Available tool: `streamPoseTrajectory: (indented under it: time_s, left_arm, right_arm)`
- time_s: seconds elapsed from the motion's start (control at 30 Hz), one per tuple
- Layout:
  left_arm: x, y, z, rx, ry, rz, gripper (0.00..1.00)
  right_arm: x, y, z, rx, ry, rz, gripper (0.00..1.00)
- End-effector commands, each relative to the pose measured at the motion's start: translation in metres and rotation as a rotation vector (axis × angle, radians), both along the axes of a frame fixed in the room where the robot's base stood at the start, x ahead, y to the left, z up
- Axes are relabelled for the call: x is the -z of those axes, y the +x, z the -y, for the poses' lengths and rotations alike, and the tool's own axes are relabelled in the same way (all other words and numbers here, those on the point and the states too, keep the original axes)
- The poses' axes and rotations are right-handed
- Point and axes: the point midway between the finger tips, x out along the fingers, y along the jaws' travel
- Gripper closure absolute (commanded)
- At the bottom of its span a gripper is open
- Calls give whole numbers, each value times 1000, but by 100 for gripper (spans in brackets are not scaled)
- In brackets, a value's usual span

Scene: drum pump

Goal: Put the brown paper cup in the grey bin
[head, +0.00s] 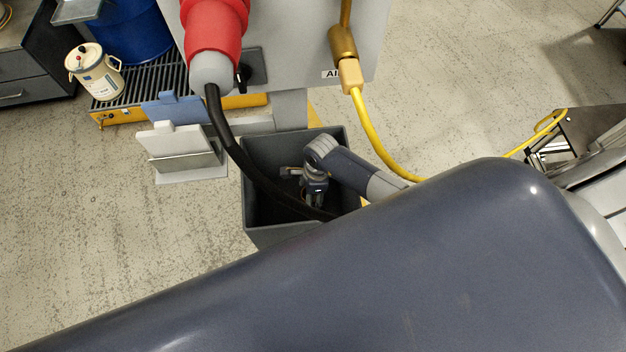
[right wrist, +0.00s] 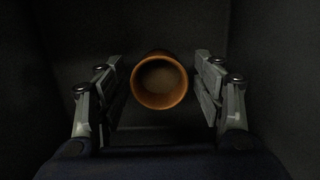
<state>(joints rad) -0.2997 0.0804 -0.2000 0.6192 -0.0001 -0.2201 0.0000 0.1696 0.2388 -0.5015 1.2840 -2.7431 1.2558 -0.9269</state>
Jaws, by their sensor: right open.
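The grey bin (head: 280,233) stands on the floor in the middle of the head view, open at the top. My right gripper (head: 314,200) reaches down inside it. In the right wrist view, the brown paper cup (right wrist: 160,83) shows its round open mouth to the camera, with dark bin walls around it. The right gripper (right wrist: 158,95) is open, one finger on each side of the cup, with a visible gap on both sides. I cannot make out the cup in the head view. My left gripper is not in view.
A black cable (head: 232,150) hangs from a red plug (head: 215,30) and passes over the bin. A yellow hose (head: 372,135) runs to the right. A grey holder (head: 182,152) is left of the bin. A white canister (head: 95,72) stands on a grated platform.

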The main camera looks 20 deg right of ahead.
Motion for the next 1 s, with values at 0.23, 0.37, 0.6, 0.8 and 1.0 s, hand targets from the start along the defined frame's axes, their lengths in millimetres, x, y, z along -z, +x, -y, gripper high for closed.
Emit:
streamPoseTrajectory:
  time_s: [0.23,0.37,0.6,0.8,1.0]
  left_arm:
    - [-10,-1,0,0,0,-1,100]
    - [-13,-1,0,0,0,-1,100]
    - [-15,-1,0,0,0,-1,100]
    - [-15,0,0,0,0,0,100]
    - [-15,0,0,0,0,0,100]
  right_arm:
    - [-49,-1,7,-2,-3,4,38]
    - [-73,-2,10,-3,-3,2,38]
    - [-104,-3,13,-1,-2,2,38]
    - [-110,-4,13,0,-1,-2,38]
    - [-110,-4,13,0,-2,-1,38]
